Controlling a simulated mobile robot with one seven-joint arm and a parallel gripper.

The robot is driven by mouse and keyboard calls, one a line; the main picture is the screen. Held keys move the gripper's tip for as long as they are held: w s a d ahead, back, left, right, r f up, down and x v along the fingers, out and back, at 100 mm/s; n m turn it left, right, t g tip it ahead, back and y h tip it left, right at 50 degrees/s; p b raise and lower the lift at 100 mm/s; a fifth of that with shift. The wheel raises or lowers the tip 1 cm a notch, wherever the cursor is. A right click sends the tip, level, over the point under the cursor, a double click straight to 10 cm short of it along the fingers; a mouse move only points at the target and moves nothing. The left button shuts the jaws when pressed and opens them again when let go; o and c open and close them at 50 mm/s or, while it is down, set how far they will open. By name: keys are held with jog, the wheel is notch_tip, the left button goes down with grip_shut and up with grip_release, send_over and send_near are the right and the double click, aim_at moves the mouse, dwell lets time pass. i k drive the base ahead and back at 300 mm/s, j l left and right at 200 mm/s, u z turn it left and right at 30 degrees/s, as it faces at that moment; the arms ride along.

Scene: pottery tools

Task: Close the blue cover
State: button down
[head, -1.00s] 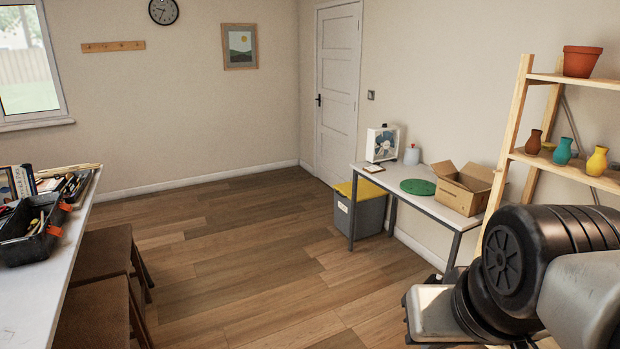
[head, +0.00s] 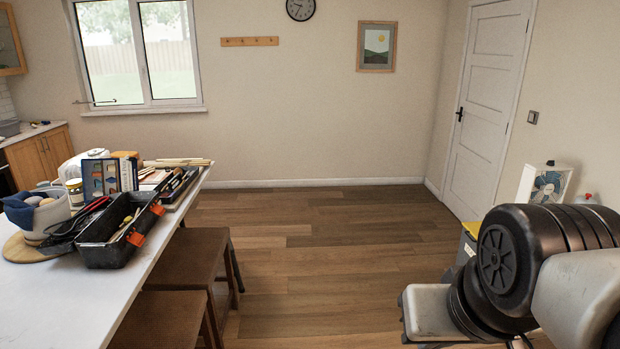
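I cannot make out for sure which thing is the blue cover. On the white counter (head: 75,310) at left, a dark blue cloth-like piece (head: 20,210) hangs over the side of a pale round container (head: 52,218). A book with a blue front (head: 98,178) stands upright behind it. An open black toolbox (head: 115,242) with orange latches sits nearer the counter's right edge, with tools in it. My arm (head: 535,262) fills the lower right, well away from the counter. My gripper is not in view.
Brown stools (head: 187,258) stand along the counter's right side. The wooden floor (head: 325,265) in the middle is clear up to the back wall. A white door (head: 487,105) is at right. A grey bin with a yellow lid (head: 470,229) shows partly behind my arm.

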aim_at(101, 176)
jog(key=i+u, duration=0.2)
jog(key=i, duration=1.4)
jog(key=i+u, duration=0.2)
jog(key=i, duration=0.25)
jog(key=i+l+u, duration=0.25)
jog(key=i, duration=0.2)
jog(key=i+l+u, duration=0.2)
jog(key=i, duration=0.25)
jog(key=i+u, duration=0.15)
jog(key=u, duration=0.25)
jog(key=i+u, duration=0.2)
jog(key=u, duration=0.2)
jog(key=i+u, duration=0.15)
jog(key=u, duration=0.25)
jog(key=i+l+u, duration=0.1)
jog(key=u, duration=0.3)
jog(key=i+l+u, duration=0.1)
jog(key=i+u, duration=0.25)
jog(key=k, duration=0.05)
